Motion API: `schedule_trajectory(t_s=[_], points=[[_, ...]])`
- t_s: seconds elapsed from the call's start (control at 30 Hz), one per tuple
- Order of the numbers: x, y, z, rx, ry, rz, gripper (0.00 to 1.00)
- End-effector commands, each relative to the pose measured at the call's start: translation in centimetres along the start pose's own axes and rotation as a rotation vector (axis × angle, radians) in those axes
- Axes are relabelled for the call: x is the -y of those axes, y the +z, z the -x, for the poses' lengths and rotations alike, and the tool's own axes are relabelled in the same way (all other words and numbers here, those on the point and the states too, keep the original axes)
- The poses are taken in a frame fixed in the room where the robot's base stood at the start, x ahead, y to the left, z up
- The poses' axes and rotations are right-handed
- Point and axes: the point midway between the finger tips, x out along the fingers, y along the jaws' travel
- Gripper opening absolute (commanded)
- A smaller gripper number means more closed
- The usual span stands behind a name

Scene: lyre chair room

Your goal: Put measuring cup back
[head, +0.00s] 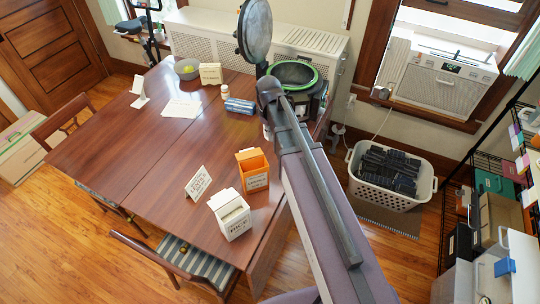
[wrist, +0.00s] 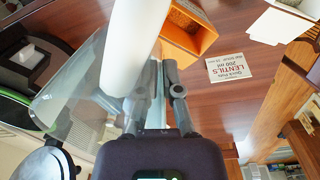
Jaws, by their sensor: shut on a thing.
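A clear, see-through vessel, apparently the measuring cup (wrist: 82,88), is at the left of my gripper (wrist: 160,75) in the wrist view. My gripper is shut on it, though the exact contact is hard to see. A thick white rounded piece (wrist: 137,45) stands in front of the left fingertip; I cannot tell whether it is part of the cup. An orange open box (wrist: 188,30) is beyond the fingertips, and it also shows on the table in the head view (head: 253,170). In the head view my arm hides the gripper and cup.
A green-rimmed container (head: 293,75) stands near the far right edge. The table's left half is mostly clear.

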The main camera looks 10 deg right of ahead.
Motion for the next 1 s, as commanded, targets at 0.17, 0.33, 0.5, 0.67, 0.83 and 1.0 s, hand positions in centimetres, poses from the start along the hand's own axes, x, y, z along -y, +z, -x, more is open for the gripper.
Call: schedule_trajectory(t_s=[0.17,0.33,0.5,0.67,0.83,1.0], points=[[-0.5,0.4,-0.4,0.000,0.000,0.000,0.00],[-1.1,0.8,-1.7,-0.001,-0.001,0.030,0.00],[-2.0,1.6,-4.1,-0.002,-0.002,0.093,0.00],[-3.0,2.4,-6.9,-0.005,-0.002,0.177,0.00],[-4.2,3.4,-9.8,-0.007,-0.003,0.273,0.00],[-5.4,4.5,-12.7,-0.010,-0.003,0.367,0.00]])
